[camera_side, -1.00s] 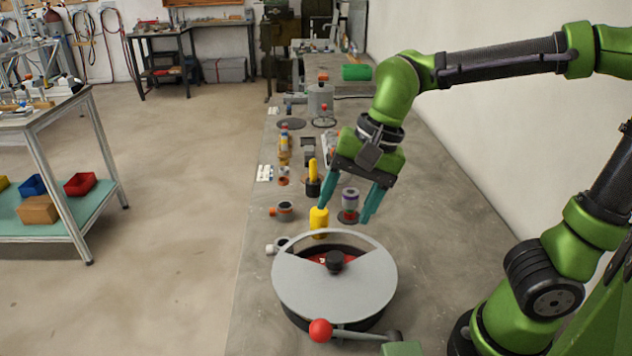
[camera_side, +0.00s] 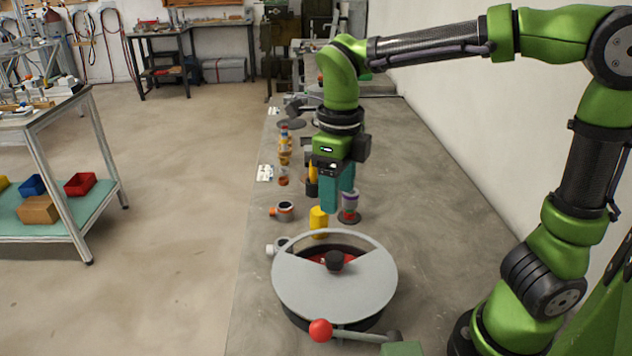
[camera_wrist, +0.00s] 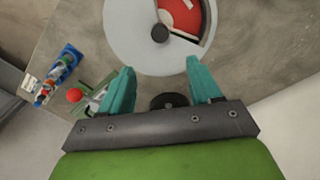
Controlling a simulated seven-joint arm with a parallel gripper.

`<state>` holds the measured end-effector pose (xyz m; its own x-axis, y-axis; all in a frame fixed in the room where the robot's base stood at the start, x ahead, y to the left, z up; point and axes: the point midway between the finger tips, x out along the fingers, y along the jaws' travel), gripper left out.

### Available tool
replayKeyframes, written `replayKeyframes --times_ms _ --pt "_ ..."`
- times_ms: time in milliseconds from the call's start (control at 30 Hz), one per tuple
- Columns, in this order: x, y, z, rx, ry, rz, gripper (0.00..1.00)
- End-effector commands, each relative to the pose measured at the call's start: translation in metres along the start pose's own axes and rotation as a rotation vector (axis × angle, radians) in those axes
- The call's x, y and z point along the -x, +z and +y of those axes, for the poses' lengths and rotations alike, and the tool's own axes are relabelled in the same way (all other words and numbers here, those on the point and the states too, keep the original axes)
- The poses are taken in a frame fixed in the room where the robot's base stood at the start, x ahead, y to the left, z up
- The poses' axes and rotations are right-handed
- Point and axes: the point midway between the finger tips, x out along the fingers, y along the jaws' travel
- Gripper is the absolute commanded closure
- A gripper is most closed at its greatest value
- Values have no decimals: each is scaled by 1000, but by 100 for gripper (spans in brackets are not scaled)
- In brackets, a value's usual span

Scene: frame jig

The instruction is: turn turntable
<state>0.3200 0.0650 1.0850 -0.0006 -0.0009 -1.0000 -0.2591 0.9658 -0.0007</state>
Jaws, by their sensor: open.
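The turntable (camera_side: 335,292) is a grey round disc with a black central knob (camera_side: 334,260) and an open wedge that shows red inside. It stands at the front of the bench in the side view. A lever with a red ball (camera_side: 320,330) is at its front edge. My gripper (camera_side: 333,210) points down behind the turntable, above the bench and apart from the disc. In the wrist view my gripper (camera_wrist: 158,75) is open with nothing between its teal fingers. The turntable (camera_wrist: 130,40) shows there beyond the fingertips, and the red ball (camera_wrist: 75,95) lies left of them.
A yellow cylinder (camera_side: 318,222) stands just behind the turntable, near my fingers. A purple-and-red part (camera_side: 350,205) stands to its right. A grey ring with an orange stub (camera_side: 284,211) is to the left. The bench is clear right of the turntable.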

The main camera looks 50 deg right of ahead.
Motion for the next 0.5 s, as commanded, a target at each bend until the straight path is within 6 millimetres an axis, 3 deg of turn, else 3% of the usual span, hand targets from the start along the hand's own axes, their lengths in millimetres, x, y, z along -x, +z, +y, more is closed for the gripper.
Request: replayKeyframes --times_ms 500 --pt "-112 -1 0 1 -2 6 37"
